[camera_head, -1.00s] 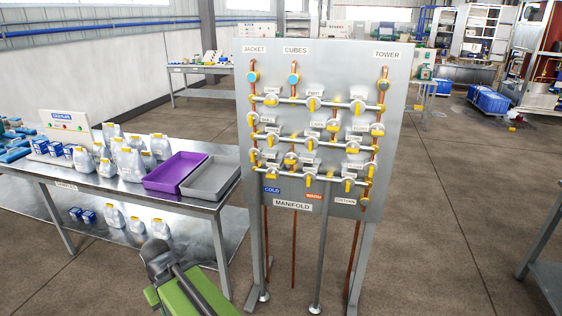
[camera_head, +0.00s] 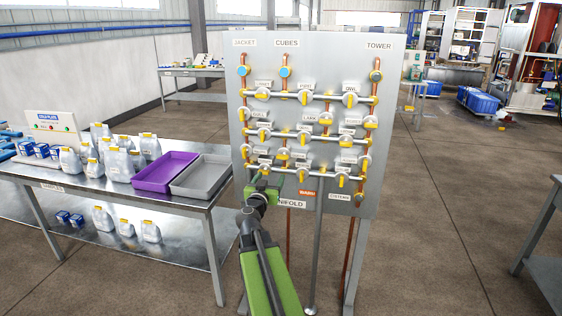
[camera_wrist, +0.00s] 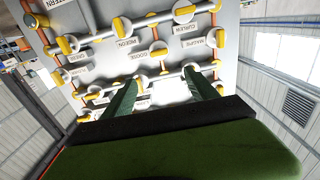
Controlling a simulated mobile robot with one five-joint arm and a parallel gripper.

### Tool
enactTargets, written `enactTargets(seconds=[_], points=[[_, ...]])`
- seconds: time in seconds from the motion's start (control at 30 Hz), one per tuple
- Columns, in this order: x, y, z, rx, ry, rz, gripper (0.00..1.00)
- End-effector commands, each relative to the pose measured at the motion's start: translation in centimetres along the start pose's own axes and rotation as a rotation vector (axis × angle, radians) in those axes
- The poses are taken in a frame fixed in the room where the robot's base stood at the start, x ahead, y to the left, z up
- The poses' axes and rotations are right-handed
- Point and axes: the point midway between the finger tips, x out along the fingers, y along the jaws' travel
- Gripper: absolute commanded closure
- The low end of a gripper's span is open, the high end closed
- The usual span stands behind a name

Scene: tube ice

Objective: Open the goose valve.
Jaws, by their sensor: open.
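The valve manifold panel (camera_head: 235,150) stands upright, with rows of white valves with yellow handles on horizontal pipes. In the wrist view a small tag (camera_wrist: 133,54) appears to read GOOSE; I cannot tell firmly which valve it names. A yellow-handled valve (camera_wrist: 138,82) sits below that tag, close to the left fingertip. My gripper (camera_wrist: 158,82) is open and empty, its two green fingers apart and pointing at the panel. In the head view my gripper (camera_head: 268,188) is in front of the panel's lower left and hides part of it, including some lower lettering.
A steel table (camera_head: 190,207) left of the panel holds a purple tray (camera_head: 160,182), a grey tray (camera_head: 178,189) and several jugs. Pipes and neighbouring valves crowd the panel face. Floor to the right of the panel is open, with another table edge (camera_head: 535,266) at far right.

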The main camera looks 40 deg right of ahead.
Motion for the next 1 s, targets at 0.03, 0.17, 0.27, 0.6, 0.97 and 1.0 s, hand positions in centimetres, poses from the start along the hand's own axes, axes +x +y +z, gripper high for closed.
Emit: enactTargets(seconds=[0.03, 0.17, 0.27, 0.6, 0.97, 1.0], points=[[0.2, -0.1, 0.0, 0.000, 0.000, 0.000, 0.33], [1.8, -0.1, 0.0, 0.000, -0.001, 0.002, 0.33], [4.2, -0.2, 0.0, -0.001, -0.001, 0.003, 0.33], [12.8, -0.2, 0.0, -0.001, -0.002, 0.003, 0.33], [17.3, -0.2, 0.1, -0.001, -0.002, 0.001, 0.33], [17.3, -0.2, 0.1, -0.001, -0.002, 0.001, 0.33]])
